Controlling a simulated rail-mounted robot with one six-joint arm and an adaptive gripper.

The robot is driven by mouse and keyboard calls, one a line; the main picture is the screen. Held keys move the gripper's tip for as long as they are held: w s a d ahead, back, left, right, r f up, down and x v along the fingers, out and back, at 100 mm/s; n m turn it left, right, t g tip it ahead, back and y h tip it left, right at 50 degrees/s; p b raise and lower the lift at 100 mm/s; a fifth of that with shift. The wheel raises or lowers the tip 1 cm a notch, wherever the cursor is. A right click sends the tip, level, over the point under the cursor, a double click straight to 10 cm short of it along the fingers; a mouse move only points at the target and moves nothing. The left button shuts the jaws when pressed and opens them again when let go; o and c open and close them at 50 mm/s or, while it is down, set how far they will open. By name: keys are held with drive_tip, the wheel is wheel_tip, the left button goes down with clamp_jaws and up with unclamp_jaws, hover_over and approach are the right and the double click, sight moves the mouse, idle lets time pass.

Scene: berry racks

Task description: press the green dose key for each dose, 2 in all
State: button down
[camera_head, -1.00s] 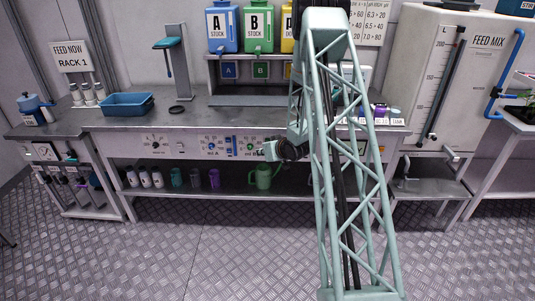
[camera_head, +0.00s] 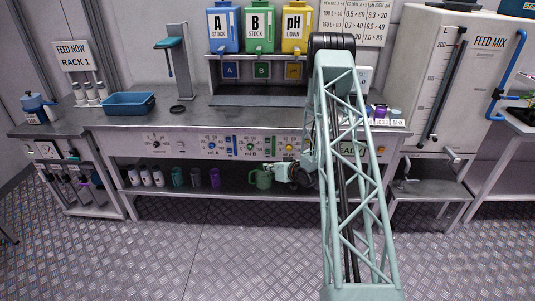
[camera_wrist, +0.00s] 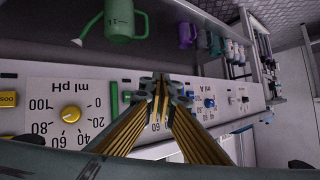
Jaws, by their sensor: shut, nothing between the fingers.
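The green dose key (camera_wrist: 114,98) is an upright bar on the white control panel, between the yellow pH knob and the dial behind my fingers. In the head view the key (camera_head: 263,146) is small, in the green B section. My gripper (camera_wrist: 160,84) is shut and empty; its tips cover the B dial in the wrist view, to the right of the key. In the head view my gripper (camera_head: 278,171) is below the panel's B and pH sections. I cannot tell its distance from the panel; no contact with the key shows.
A green watering can (camera_head: 261,180) stands on the lower shelf, close to my gripper in the picture. The yellow pH knob (camera_wrist: 71,113) and a yellow dose key (camera_wrist: 8,99) are along the panel. A lit green display (camera_head: 351,149) is partly hidden by my arm.

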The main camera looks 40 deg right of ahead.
drive_tip(key=shift+d, duration=0.1)
idle(0.4)
drive_tip(key=shift+w+d, duration=1.45)
drive_tip(key=shift+w, duration=0.15)
drive_tip(key=shift+w+d, duration=1.45)
drive_tip(key=shift+w, duration=0.15)
drive_tip(key=shift+w+d, duration=0.6)
drive_tip(key=shift+w, duration=0.05)
idle(1.1)
drive_tip(key=shift+s+a, duration=0.1)
idle(0.4)
drive_tip(key=shift+s+a, duration=0.45)
drive_tip(key=shift+s, duration=0.05)
drive_tip(key=shift+s+a, duration=0.1)
drive_tip(key=shift+s+a+b, duration=0.45)
drive_tip(key=shift+s+a, duration=1.2)
drive_tip(key=shift+s, duration=0.1)
